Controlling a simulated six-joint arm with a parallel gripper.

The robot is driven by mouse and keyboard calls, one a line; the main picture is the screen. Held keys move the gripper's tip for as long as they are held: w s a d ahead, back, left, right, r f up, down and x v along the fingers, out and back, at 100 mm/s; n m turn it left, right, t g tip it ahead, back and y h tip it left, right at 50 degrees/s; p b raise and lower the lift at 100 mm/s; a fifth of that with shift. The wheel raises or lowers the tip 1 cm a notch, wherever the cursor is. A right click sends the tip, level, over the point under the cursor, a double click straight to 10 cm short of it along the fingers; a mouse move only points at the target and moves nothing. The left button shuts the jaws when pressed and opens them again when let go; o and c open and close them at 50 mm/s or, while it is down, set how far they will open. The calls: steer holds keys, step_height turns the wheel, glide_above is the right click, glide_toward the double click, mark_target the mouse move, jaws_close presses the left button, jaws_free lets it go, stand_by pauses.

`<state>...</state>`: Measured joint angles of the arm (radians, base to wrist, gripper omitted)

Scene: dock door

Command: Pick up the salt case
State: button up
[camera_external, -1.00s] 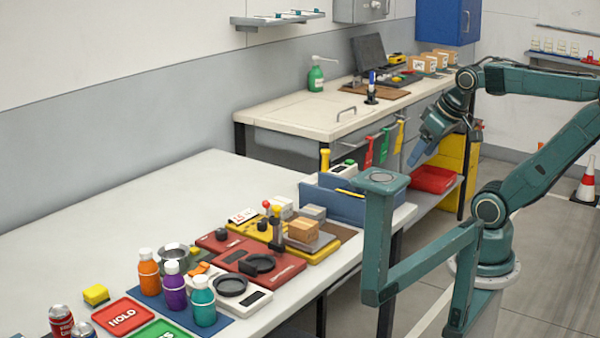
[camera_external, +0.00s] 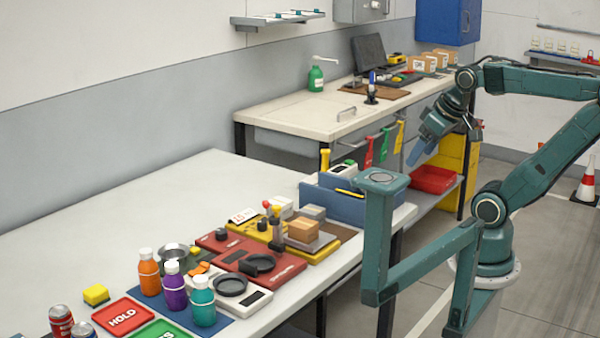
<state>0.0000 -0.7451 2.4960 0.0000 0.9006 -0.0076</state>
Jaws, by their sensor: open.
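My gripper (camera_external: 419,151) hangs in the air at the right, pointing down and left, above the aisle side of the benches. It is open, holds nothing visible, and is well apart from the things on the tables. I cannot tell for sure which thing is the salt case; no readable label shows it. A small brown carton (camera_external: 303,230) sits on a grey plate on the near table. Several similar cartons (camera_external: 421,64) stand at the back of the far bench.
The near table (camera_external: 120,240) holds orange (camera_external: 149,271), purple (camera_external: 174,288) and teal (camera_external: 202,303) bottles, a red device (camera_external: 283,268) and a blue bin (camera_external: 340,204). Its left part is clear. A green pump bottle (camera_external: 316,77) stands on the far bench (camera_external: 300,112).

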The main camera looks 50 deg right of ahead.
steer(key=w, duration=0.1)
steer(key=n+g, duration=0.6)
steer(key=n, duration=1.3)
glide_above(311, 209)
step_height(311, 209, down, 10)
steer(key=f, duration=0.1)
steer(key=shift+r, duration=0.2)
steer(key=shift+f, duration=0.1)
steer(key=shift+f, duration=4.2)
